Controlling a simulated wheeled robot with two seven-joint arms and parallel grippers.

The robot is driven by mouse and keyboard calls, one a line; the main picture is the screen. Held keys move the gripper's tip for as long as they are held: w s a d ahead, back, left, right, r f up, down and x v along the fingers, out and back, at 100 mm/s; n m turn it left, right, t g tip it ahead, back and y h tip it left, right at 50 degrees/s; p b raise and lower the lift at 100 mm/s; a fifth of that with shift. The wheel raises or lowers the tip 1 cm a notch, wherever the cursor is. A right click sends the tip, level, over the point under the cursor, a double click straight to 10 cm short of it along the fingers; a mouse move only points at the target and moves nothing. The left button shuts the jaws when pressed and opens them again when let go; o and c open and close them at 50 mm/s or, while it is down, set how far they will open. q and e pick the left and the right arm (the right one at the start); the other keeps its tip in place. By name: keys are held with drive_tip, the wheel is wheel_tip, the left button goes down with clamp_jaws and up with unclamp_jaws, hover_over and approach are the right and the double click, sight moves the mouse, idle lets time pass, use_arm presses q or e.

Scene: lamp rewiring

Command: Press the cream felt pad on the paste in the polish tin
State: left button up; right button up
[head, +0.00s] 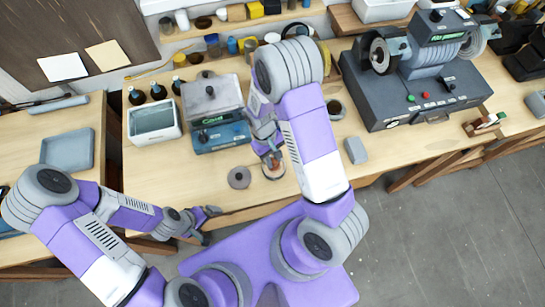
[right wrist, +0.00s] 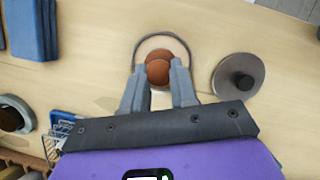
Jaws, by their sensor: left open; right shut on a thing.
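My right gripper (head: 271,158) is shut on a brown rounded piece (right wrist: 158,72), which looks like the knob of the felt pad. It is over a round, dark-rimmed tin (head: 273,173) near the bench's front edge. In the right wrist view the tin's rim (right wrist: 136,45) circles a pale cream area around the brown piece. Whether that cream area is the pad or the tin's inside, and whether the pad touches the paste, I cannot tell. My left gripper (head: 207,222) is open and empty, in front of the bench edge.
A grey disc with a dark knob (right wrist: 239,78) lies beside the tin; it also shows in the head view (head: 239,177). A grey block (head: 356,150) lies to the right. A blue-grey machine (head: 217,120) stands behind. The bench left of the disc is clear.

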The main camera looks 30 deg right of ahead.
drive_tip(key=shift+r, duration=0.15)
wheel_tip(320, 180, up, 4)
drive_tip(key=p, duration=0.3)
drive_tip(key=shift+r+p, duration=0.25)
drive_tip(key=shift+p, duration=0.1)
drive_tip(key=shift+r+p, duration=0.4)
drive_tip(key=shift+r, duration=0.7)
